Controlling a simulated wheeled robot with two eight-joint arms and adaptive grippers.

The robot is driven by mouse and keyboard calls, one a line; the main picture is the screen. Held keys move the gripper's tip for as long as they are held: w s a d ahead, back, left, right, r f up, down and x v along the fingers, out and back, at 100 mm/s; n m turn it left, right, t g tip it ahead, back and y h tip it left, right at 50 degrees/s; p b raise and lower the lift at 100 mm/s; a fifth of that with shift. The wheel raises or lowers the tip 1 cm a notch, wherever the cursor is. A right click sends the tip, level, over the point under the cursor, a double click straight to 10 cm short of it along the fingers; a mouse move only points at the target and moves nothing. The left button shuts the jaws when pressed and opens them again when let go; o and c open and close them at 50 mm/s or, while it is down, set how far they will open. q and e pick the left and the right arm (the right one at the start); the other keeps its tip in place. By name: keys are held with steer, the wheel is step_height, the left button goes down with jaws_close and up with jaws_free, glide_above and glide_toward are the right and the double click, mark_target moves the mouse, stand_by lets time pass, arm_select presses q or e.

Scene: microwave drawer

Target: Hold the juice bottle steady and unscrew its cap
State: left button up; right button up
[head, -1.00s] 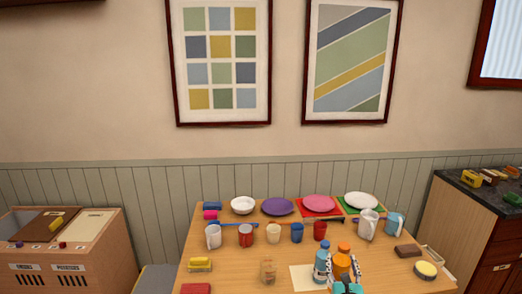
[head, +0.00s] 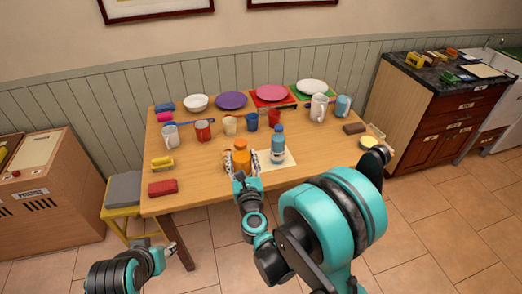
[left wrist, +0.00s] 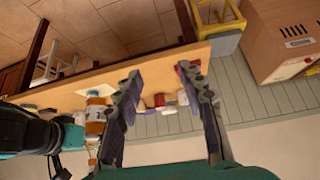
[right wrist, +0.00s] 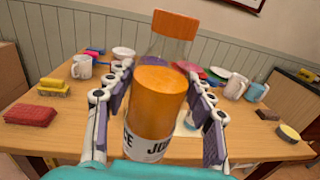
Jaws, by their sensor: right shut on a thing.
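The juice bottle (head: 241,160), orange with an orange cap (right wrist: 175,25), stands near the table's front edge in the head view. In the right wrist view its orange body (right wrist: 158,92) and white label sit between the fingers of my right gripper (right wrist: 160,105). The right gripper is shut on the bottle's body, below the cap. The cap is on the bottle. The bottle's base is hidden, so I cannot tell whether it touches the table. My left gripper (left wrist: 160,80) is open and empty, low and left of the table's front edge, apart from the bottle.
A blue bottle (head: 278,150) stands on a pale mat (head: 289,161), right of the juice bottle. Mugs and plates line the table's back. A stool (head: 123,190) stands left of the table (head: 200,205).

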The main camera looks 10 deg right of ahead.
steer(key=a, duration=0.2)
steer(key=s+a, duration=0.1)
steer(key=a, duration=0.2)
steer(key=shift+s+a, duration=0.2)
steer(key=shift+a, duration=0.05)
arm_select(q)
steer(key=shift+o, duration=1.1)
arm_select(e)
steer(key=shift+s+a, duration=0.2)
steer(key=shift+a, duration=0.4)
jaws_close()
arm_select(q)
steer(key=w+d+r+m+g, duration=0.3)
steer(key=w+d+r+m, duration=0.3)
steer(key=w+r+m, duration=0.4)
steer(key=w+d+r+m+g, duration=0.2)
steer(key=w+d+r+m, duration=0.4)
steer(key=w+r+m, duration=0.45)
steer(key=w+d+f+m+g, duration=0.2)
steer(key=w+d+m, duration=0.1)
steer(key=d+m, duration=0.55)
step_height(320, 180, down, 8)
steer(key=a+m, duration=0.1)
steer(key=a, duration=0.1)
steer(key=shift+w+m, duration=0.15)
steer(key=shift+m, duration=0.15)
